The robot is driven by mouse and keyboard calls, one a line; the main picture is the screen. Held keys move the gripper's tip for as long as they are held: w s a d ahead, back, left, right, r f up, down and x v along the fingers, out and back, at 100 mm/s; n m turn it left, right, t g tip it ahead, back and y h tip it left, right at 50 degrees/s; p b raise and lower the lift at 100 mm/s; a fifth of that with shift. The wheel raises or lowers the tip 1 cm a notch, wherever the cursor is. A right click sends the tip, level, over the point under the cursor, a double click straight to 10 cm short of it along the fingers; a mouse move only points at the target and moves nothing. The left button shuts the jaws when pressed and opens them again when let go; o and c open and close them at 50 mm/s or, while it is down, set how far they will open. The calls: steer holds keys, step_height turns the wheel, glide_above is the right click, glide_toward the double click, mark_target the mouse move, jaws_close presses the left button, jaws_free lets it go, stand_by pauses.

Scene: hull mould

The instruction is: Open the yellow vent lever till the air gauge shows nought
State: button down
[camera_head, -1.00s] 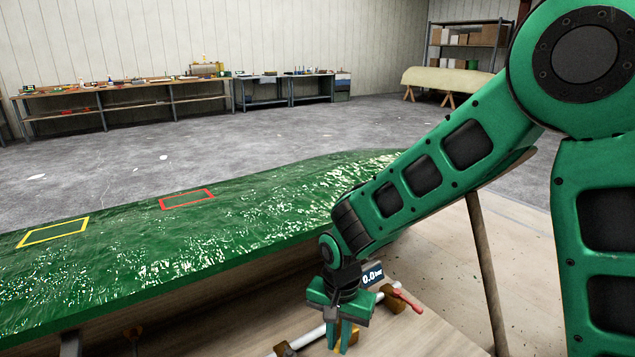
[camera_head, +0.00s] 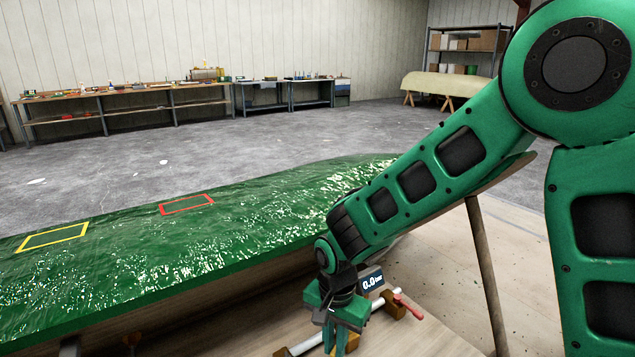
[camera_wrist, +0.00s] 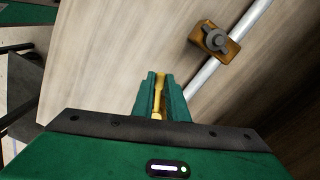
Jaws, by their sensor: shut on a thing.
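The yellow vent lever (camera_wrist: 159,98) lies between the fingers of my gripper (camera_wrist: 160,84) in the wrist view, with a part of it hidden by them. My gripper is shut on it. In the head view my gripper (camera_head: 342,342) points down over the white pipe (camera_head: 308,346) beside the mould. The air gauge (camera_head: 372,281) has a small dark display just behind and to the right of my gripper. It reads 0.0, with a small unit after it.
A red-handled valve (camera_head: 408,306) sits on the pipe to the right of my gripper. A brown pipe block (camera_wrist: 215,42) shows in the wrist view. The green, glossy hull mould (camera_head: 200,235) lies to the left, with yellow and red outlines. A wooden prop stands at right.

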steer(key=shift+s+a+m, duration=0.1)
steer(key=shift+a+m, duration=0.1)
steer(key=shift+m, duration=0.1)
steer(key=shift+a+m, duration=0.3)
steer(key=shift+m, duration=0.2)
steer(key=c, duration=1.8)
jaws_free()
steer(key=shift+w, duration=0.25)
steer(key=shift+o, duration=0.2)
steer(key=shift+r, duration=0.1)
step_height(320, 180, up, 6)
steer(key=shift+f, duration=0.1)
